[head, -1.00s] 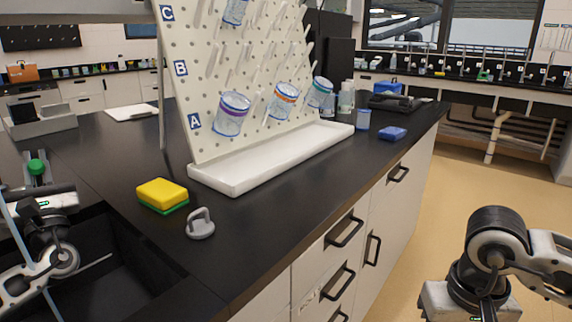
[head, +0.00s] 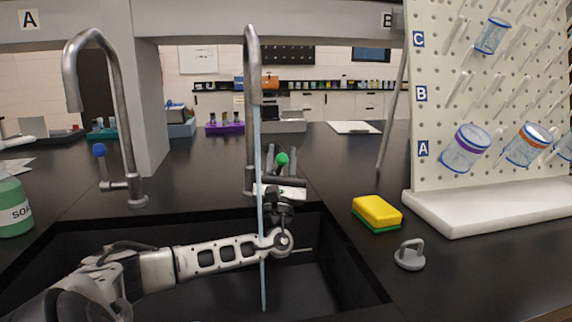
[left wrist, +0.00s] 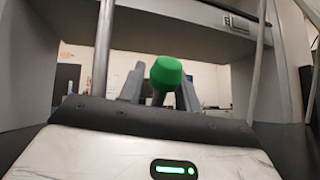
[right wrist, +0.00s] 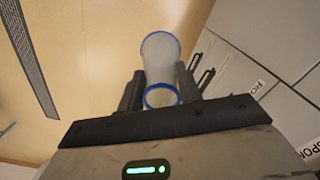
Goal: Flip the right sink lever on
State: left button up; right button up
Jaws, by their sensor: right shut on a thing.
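The right sink faucet (head: 251,75) is a tall grey gooseneck. Its green-tipped lever (head: 282,159) stands upright beside the pipe, and a pale blue stream of water (head: 261,200) falls from the spout into the black sink (head: 335,262). My left gripper (head: 280,172) is at this lever, its arm reaching over the sink. In the left wrist view, its fingers (left wrist: 158,92) stand apart on either side of the green knob (left wrist: 167,73). My right gripper (right wrist: 161,92), outside the head view, is shut on a clear blue-rimmed beaker (right wrist: 160,60).
The left faucet (head: 128,120) has a blue-tipped lever (head: 99,150). A yellow-green sponge (head: 377,212) and grey stopper (head: 410,255) lie right of the sink. A pegboard rack (head: 440,110) with beakers stands further right. A soap bottle (head: 12,205) is at far left.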

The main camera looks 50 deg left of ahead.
pick_arm(q)
jog(key=shift+s+d+f, duration=0.2)
jog(key=shift+f, duration=0.15)
jog(key=s+d+f, duration=0.1)
jog(key=s+d, duration=0.8)
jog(key=shift+s+d+f+p, duration=0.15)
jog(key=shift+s+d+p, duration=0.05)
jog(key=shift+s+p, duration=0.2)
